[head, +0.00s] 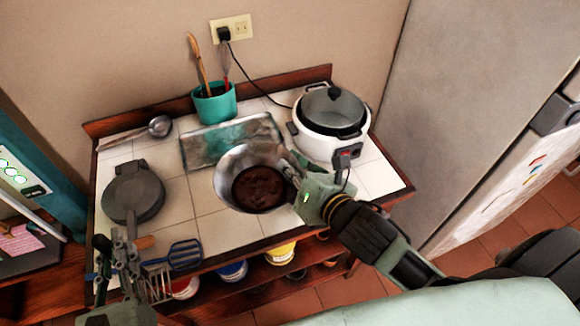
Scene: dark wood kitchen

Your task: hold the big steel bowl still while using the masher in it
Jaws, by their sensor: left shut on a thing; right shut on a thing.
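The big steel bowl (232,160) stands on the tiled counter with a dark brown mass (259,187) inside. My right gripper (292,168) is shut on the bowl's right rim; its fingertips are partly hidden. My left gripper (120,246) is at the counter's front left corner, well left of the bowl. It is shut on what looks like the masher, whose grey wire-like head (157,284) shows just right of the gripper, at the counter's front edge. The masher's handle is mostly hidden by the gripper.
A blue slotted utensil (186,255) lies at the front edge. A grey round press (133,194), ladle (160,126), glass dish (205,145), teal utensil pot (215,104) and white cooker (325,147) surround the bowl. Bare tiles (222,230) lie in front left of it.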

